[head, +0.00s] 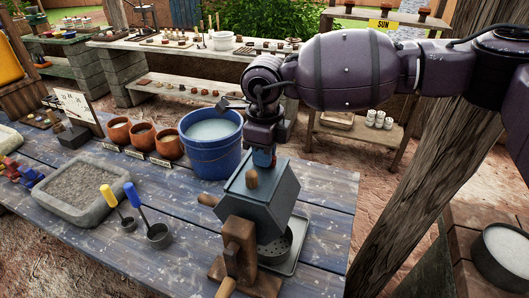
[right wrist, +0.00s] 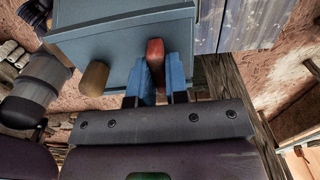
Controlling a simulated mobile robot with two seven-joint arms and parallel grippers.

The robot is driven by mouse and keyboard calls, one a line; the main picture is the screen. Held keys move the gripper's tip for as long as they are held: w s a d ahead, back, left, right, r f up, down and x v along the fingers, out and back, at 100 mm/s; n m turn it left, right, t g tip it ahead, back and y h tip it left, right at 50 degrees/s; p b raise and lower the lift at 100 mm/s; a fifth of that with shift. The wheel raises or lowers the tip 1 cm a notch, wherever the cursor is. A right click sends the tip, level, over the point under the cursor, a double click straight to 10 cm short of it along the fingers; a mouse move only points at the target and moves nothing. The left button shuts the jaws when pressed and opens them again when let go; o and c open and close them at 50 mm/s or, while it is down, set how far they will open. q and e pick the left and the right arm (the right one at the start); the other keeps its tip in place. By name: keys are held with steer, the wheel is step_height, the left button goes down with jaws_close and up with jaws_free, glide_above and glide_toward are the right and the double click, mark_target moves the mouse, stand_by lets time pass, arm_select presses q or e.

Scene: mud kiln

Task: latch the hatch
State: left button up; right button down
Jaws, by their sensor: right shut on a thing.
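A grey-green metal box (head: 262,190) stands at the front right of the plank table, with a wooden knob (head: 251,178) and a wooden handle sticking out on its left (head: 207,199). My right gripper (head: 264,158) reaches down to the box's far top edge. In the right wrist view its blue fingers (right wrist: 160,85) are closed on a red handle (right wrist: 155,55) against the box's face (right wrist: 110,50). A tan wooden knob (right wrist: 93,78) sits left of the fingers. I cannot tell whether the hatch is fully seated. My left gripper is out of view.
A wooden stand (head: 238,250) is in front of the box, and a perforated metal pot (head: 275,246) in a tray is beneath it. A blue bucket (head: 210,145) stands close behind left. Two ladles (head: 158,234) and a stone trough (head: 82,190) lie left. A post (head: 405,190) rises right.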

stand_by(0.4)
steer(key=shift+r, duration=0.1)
steer(key=c, duration=1.1)
jaws_free()
step_height(320, 180, up, 11)
steer(key=shift+f, duration=0.15)
